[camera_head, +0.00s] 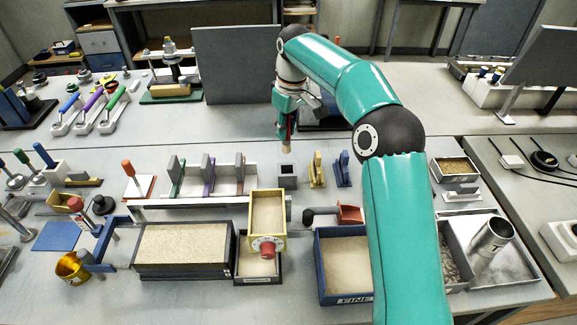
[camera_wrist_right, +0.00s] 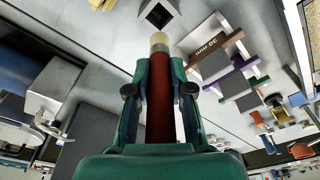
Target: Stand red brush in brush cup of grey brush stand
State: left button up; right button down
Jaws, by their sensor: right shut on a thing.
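My right gripper (camera_head: 287,117) is shut on the red brush and holds it over the table, above and a little behind the grey brush stand. In the right wrist view, the brush's dark red handle (camera_wrist_right: 160,112) lies between the two fingers (camera_wrist_right: 159,91), its pale tip pointing away from the gripper. In the head view the brush (camera_head: 286,145) hangs roughly upright, pale end down. The grey brush stand (camera_head: 287,182) is a small block with a dark square cup opening; the opening (camera_wrist_right: 158,14) shows just past the tip. Tip and cup look apart. My left gripper is out of view.
A yellow block (camera_head: 317,172) and a blue block (camera_head: 342,170) stand right of the stand. A rack with coloured dividers (camera_head: 208,175) is on its left. A yellow box (camera_head: 268,215) is in front. A dark panel (camera_head: 236,65) stands behind.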

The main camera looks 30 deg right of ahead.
aim_at(287, 151)
notch_tip(287, 151, down, 8)
jog(key=shift+f, duration=0.1)
notch_tip(287, 151, down, 3)
jog(key=shift+p, duration=0.45)
jog(key=shift+f, duration=0.15)
jog(key=shift+f, duration=0.2)
jog(key=c, duration=1)
grip_release()
jog(key=shift+c, duration=0.2)
jog(key=shift+b, duration=0.3)
